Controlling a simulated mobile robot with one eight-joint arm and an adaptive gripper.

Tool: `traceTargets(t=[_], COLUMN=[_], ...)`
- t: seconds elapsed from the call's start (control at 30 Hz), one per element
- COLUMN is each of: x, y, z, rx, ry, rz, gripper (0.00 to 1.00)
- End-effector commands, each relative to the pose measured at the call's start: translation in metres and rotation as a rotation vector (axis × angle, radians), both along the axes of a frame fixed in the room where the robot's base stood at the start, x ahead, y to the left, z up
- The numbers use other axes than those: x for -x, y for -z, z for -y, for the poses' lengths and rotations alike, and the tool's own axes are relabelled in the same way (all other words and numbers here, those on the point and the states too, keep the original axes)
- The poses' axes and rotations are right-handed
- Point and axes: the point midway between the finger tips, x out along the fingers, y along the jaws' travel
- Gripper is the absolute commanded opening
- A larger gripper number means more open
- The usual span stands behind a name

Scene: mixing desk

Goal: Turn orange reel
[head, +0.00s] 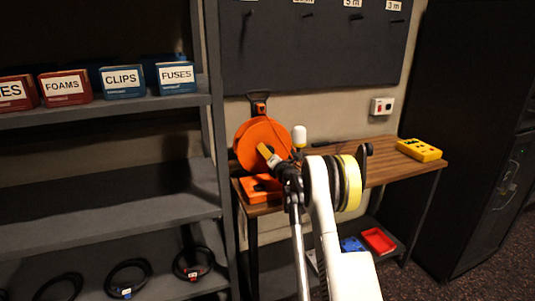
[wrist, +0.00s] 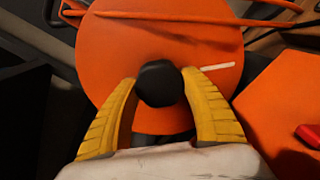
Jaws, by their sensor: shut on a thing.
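The orange reel (head: 263,139) stands upright at the left end of the wooden desk, on an orange base (head: 256,189). In the wrist view its round orange face (wrist: 205,35) fills the middle, with a black knob (wrist: 160,84) in front of it. My gripper (head: 268,155) has yellow fingers and is at the front of the reel. In the wrist view its fingers (wrist: 161,88) are shut on the black knob, one on each side. The lower part of the knob and reel is partly hidden by my gripper.
The wooden desk (head: 400,172) has a yellow device (head: 419,150) at its right end and a white-topped item (head: 299,136) beside the reel. A dark shelf rack (head: 150,207) stands close on the left, with labelled boxes. A red tray (head: 378,240) is below the desk.

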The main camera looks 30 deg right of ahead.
Motion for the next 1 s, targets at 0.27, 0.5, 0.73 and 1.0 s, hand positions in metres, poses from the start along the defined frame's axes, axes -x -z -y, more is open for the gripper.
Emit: traceTargets(t=[0.27,0.5,0.73,1.0], x=[-0.0005,-0.0006,-0.0006,-0.0003], y=[-0.0008,-0.0008,-0.0009,-0.0006], z=[-0.0005,-0.0005,-0.0006,-0.0003], rx=[-0.058,-0.065,-0.064,-0.063], ry=[-0.001,-0.001,-0.001,0.000], rz=[0.015,0.016,0.016,0.015], gripper=[0.12,0.12,0.68,0.76])
